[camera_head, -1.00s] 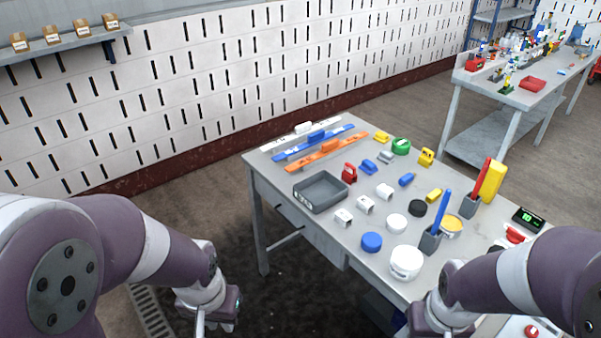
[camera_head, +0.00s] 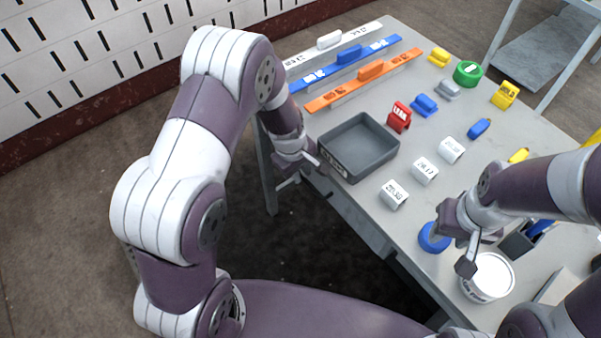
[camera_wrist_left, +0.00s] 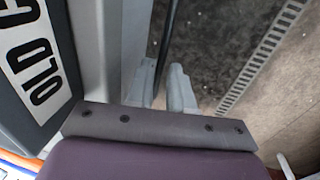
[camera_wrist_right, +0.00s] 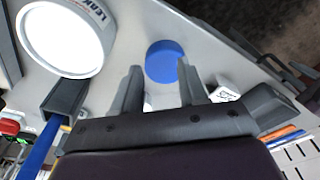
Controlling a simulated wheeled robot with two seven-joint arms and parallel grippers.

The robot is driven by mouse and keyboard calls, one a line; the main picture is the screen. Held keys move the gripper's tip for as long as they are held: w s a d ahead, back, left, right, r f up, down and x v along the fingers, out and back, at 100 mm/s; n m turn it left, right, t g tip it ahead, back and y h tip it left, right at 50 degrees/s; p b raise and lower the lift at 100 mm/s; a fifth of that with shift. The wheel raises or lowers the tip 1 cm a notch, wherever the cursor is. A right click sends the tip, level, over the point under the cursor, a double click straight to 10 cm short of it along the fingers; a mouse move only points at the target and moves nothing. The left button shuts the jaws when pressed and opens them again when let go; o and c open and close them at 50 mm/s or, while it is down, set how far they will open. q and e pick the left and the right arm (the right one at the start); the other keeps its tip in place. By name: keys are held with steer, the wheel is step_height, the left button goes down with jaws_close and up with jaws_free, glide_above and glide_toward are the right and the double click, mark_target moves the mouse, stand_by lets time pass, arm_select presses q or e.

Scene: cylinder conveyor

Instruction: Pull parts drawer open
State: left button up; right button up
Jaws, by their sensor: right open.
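The parts drawer (camera_head: 352,212) is under the front edge of the workbench, partly hidden by the tabletop and my left arm. My left gripper (camera_head: 312,168) is at that edge, beside the grey tray. In the left wrist view, a thin dark bar (camera_wrist_left: 171,40) runs between the fingers of my left gripper (camera_wrist_left: 166,88). The bar looks like a handle; I cannot tell whether the fingers press on it. My right gripper (camera_head: 462,252) is above the bench's near right part. Its fingers are apart and empty in the right wrist view (camera_wrist_right: 160,85), with a blue round piece beyond them.
The grey tray (camera_head: 392,158) sits at the bench's front edge, close to my left gripper. Several labelled blocks, a blue round piece (camera_head: 430,240) and a white tub (camera_head: 490,285) stand near my right gripper. The floor in front of the bench is clear.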

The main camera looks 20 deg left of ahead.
arm_select(q)
steer(key=shift+w+f, duration=0.15)
steer(key=shift+f, duration=0.2)
steer(key=shift+r, duration=0.1)
jaws_close()
stand_by(1.1)
